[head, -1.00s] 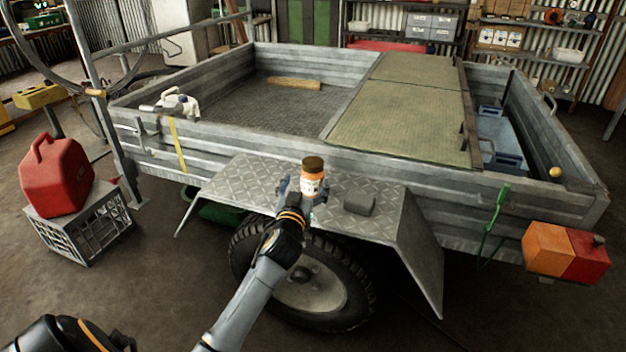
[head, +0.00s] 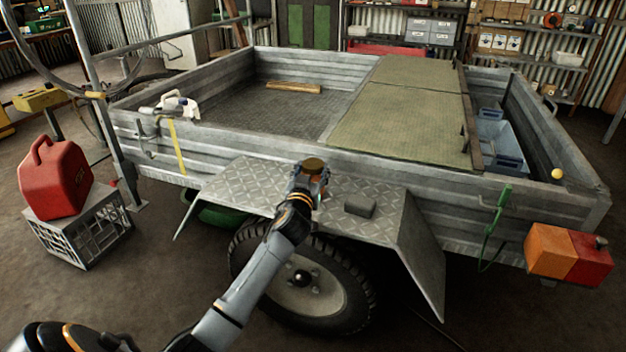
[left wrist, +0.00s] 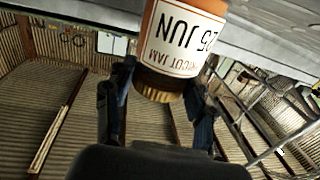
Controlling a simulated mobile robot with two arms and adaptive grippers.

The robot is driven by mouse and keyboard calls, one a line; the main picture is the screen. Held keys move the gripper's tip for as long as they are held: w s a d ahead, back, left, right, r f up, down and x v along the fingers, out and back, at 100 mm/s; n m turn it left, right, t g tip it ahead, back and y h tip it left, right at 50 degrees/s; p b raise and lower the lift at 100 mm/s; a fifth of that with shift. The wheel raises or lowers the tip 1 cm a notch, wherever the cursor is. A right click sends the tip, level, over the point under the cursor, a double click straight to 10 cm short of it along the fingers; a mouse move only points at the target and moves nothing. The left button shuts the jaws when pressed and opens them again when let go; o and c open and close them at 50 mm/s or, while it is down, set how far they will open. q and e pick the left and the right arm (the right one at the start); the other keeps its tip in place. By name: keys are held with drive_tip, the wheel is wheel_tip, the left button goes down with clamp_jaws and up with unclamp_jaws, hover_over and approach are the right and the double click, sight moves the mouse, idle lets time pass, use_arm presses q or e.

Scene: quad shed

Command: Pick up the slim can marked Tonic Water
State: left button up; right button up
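No slim can marked Tonic Water can be made out in these frames. A jar (head: 313,164) with a brown-gold lid stands at the trailer's chequer-plate mudguard. In the head view my left gripper (head: 308,182) hides most of the jar's body. My right gripper is not in view.
The trailer's side wall (head: 400,178) rises just behind. A red fuel can (head: 54,178) sits on a crate (head: 85,235) at left. An orange-red lamp (head: 567,254) is at right.

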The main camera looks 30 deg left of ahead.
use_arm(q)
drive_tip(key=c, duration=0.7)
drive_tip(key=shift+r, duration=0.1)
clamp_jaws()
drive_tip(key=shift+r, duration=0.1)
